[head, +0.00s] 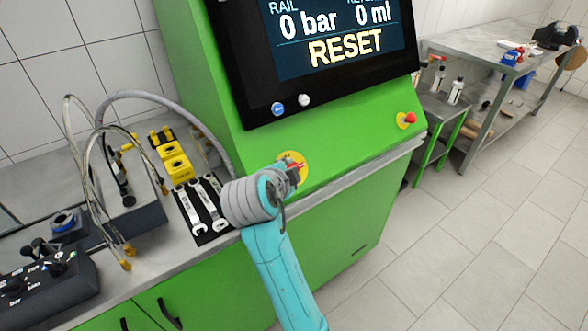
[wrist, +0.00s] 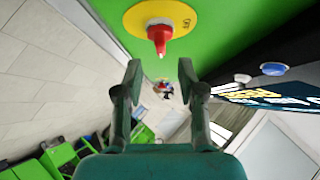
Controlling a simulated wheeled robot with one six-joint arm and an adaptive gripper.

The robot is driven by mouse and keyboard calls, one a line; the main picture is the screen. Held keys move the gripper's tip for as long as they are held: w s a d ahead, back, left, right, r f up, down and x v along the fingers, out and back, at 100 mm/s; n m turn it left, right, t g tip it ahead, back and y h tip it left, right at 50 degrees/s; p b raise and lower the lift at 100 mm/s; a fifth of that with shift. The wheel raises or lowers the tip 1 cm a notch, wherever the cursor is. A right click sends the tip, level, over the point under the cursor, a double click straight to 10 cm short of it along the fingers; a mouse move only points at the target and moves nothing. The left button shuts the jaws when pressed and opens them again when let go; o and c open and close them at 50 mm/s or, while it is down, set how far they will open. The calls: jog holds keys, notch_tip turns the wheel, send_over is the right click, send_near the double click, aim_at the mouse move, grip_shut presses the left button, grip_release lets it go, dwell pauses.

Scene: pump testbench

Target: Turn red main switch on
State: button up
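The red main switch (wrist: 159,35) sticks out from a round yellow plate (wrist: 178,20) on the green panel, at the top of the wrist view. In the wrist view its handle appears lined up with the plate's off-to-on axis only roughly; its exact setting cannot be read. My gripper (wrist: 160,72) is open and empty. Its two fingers stand left and right of the switch's line, with the red tip just above the gap between them in the picture. In the head view my wrist covers much of the yellow plate and the switch.
A red button on a yellow base (head: 408,119) sits at the panel's right. Blue (head: 278,108) and white (head: 305,100) buttons sit below the screen (head: 335,45), which reads RESET. Wrenches (head: 205,205) and hoses lie on the bench at left. Floor at right is clear.

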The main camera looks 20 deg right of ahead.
jog(key=v, duration=0.5)
jog(key=shift+s+a+r, duration=0.1)
jog(key=shift+s+a, duration=0.1)
jog(key=s+d+f+n+t+y, duration=0.1)
jog(key=s+d+f+n, duration=0.15)
jog(key=f, duration=0.45)
jog(key=s+d+f+n+t+y, duration=0.1)
jog(key=s+f+n, duration=0.1)
jog(key=f+n, duration=0.3)
jog(key=s+d+f+n+y, duration=0.25)
jog(key=s+f+n, duration=0.35)
jog(key=s+f, duration=0.55)
jog(key=s+f+n+t+y, duration=0.1)
jog(key=s+n+t+y, duration=0.15)
jog(key=s, duration=1.25)
jog(key=s+r+n, duration=0.1)
jog(key=s+r, duration=0.2)
jog(key=s, duration=0.4)
jog(key=s+r+n, duration=0.1)
jog(key=s+r, duration=0.2)
jog(key=s, duration=0.4)
jog(key=shift+d+r, duration=0.25)
jog(key=shift+r, duration=0.1)
jog(key=shift+t, duration=0.25)
